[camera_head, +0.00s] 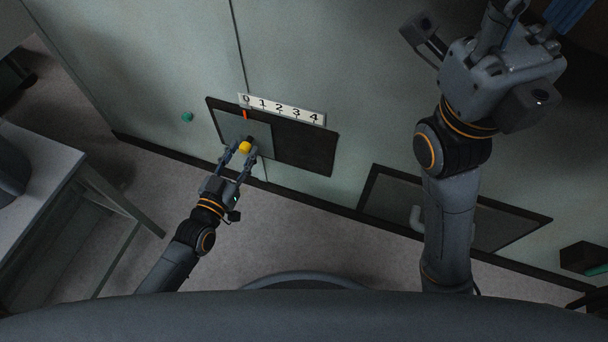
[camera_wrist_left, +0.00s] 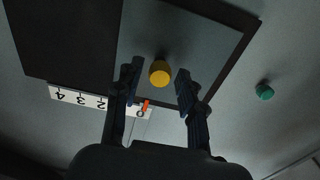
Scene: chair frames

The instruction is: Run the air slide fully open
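The air slide is a grey plate (camera_head: 229,126) with a yellow knob (camera_head: 245,147), set in a dark recessed panel (camera_head: 305,147) on the wall. In the left wrist view the plate (camera_wrist_left: 203,35) and knob (camera_wrist_left: 160,73) also show. A white scale (camera_head: 285,109) runs from 0 to 4, and the red pointer (camera_head: 245,115) stands at 0. My left gripper (camera_head: 239,153) is open, its fingers on either side of the knob. In the wrist view gaps show between knob and fingers. My right gripper (camera_head: 492,28) is raised at the upper right, its fingers unclear.
A green button (camera_head: 187,117) is on the wall left of the panel. A lower dark-framed hatch (camera_head: 480,212) with a pale handle is partly behind my right arm. A table (camera_head: 50,180) stands at the left. The floor below the wall is clear.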

